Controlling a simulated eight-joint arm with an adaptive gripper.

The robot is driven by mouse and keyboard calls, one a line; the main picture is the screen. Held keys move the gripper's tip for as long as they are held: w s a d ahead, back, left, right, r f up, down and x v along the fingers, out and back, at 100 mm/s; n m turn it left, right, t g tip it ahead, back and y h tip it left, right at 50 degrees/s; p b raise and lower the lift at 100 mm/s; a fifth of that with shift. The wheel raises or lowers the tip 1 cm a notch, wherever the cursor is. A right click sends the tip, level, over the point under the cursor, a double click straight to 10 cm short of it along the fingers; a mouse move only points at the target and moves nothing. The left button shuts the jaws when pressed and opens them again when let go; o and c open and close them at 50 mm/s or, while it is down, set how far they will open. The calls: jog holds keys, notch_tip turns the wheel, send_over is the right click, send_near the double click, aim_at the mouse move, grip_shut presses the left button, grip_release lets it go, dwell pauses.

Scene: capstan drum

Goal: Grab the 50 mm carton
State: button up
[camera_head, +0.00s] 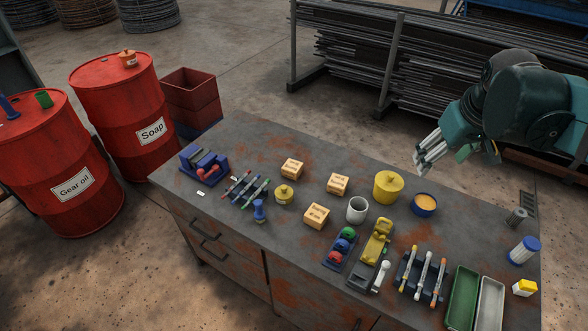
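Three small tan cartons with printed labels sit on the workbench: a back left carton (292,169), a back right carton (338,184) and a front carton (316,216). Their print is too small to read, so I cannot tell which is the 50 mm one. My gripper (428,155) is above the far right part of the bench, well apart from all three cartons. Its grey fingers point down and left with nothing visible between them. I cannot tell how far they are spread.
A small yellow pot (284,194) stands left. Tools and trays crowd the front right.

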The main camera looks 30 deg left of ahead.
jog(key=w+a+f+n+g, duration=0.1)
jog(key=w+a+f+n, duration=0.1)
jog(key=w+a, duration=0.3)
jog(key=w+a+f+n, duration=0.1)
jog(key=w+a+f, duration=0.1)
jog(key=a, duration=0.5)
jog(key=n+g+h, duration=0.1)
jog(key=n+g, duration=0.2)
jog(key=n, duration=0.5)
send_over(293, 166)
jog(key=f, duration=2.4)
jog(key=shift+w+d+p, duration=0.1)
jog(key=shift+w+p, duration=0.1)
jog(key=shift+p, duration=0.1)
jog(key=shift+s+f, duration=0.1)
jog(key=shift+f, duration=0.05)
jog(key=shift+f, duration=0.1)
jog(key=shift+f, duration=1.2)
jog(key=shift+f, duration=0.1)
